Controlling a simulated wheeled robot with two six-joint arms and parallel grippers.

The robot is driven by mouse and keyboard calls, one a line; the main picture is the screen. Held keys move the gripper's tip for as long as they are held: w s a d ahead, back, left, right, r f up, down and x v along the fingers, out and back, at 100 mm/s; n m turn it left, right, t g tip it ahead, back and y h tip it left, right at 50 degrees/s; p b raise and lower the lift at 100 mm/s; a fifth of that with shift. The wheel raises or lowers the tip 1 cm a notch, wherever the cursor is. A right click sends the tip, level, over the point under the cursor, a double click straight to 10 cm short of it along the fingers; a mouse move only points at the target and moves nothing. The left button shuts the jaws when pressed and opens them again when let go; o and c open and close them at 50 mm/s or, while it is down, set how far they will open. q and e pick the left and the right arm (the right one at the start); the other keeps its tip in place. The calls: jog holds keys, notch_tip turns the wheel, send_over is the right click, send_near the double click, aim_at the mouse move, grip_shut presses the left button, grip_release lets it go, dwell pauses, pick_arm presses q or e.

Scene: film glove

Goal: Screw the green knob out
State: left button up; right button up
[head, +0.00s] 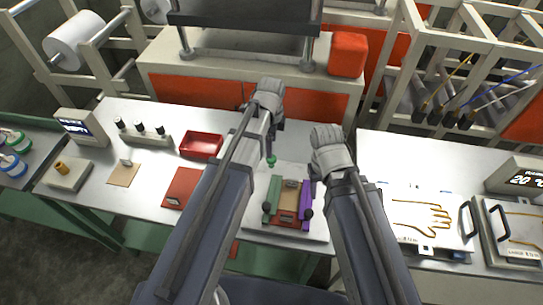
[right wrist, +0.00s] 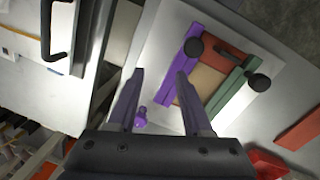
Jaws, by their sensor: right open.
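The green knob (head: 271,160) stands at the back left of a pale fixture plate (head: 255,226) in the head view. The plate bears a green bar (head: 272,195) on the left and a purple bar (head: 306,198) on the right. My left gripper (head: 271,146) is just above the green knob; whether its fingers touch the knob or are closed is unclear. My right gripper (right wrist: 160,80) is open and empty at the plate's right side. A purple knob (right wrist: 140,116) shows between its fingers in the right wrist view and is not visible in the head view.
Two black knobs (head: 308,213) sit at the bars' front ends. A red tray (head: 201,145) and a red plate (head: 182,187) lie to the left. A hand-shaped outline plate (head: 425,218) lies on the right table. A press (head: 245,55) stands behind.

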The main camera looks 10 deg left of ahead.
aim_at(271, 162)
pick_arm(q)
notch_tip(271, 162, down, 7)
jog(key=b, duration=0.6)
jog(key=shift+r, duration=0.15)
pick_arm(e)
notch_tip(271, 162, down, 7)
jog(key=shift+r, duration=0.2)
pick_arm(q)
jog(key=shift+c, duration=0.3)
grip_shut()
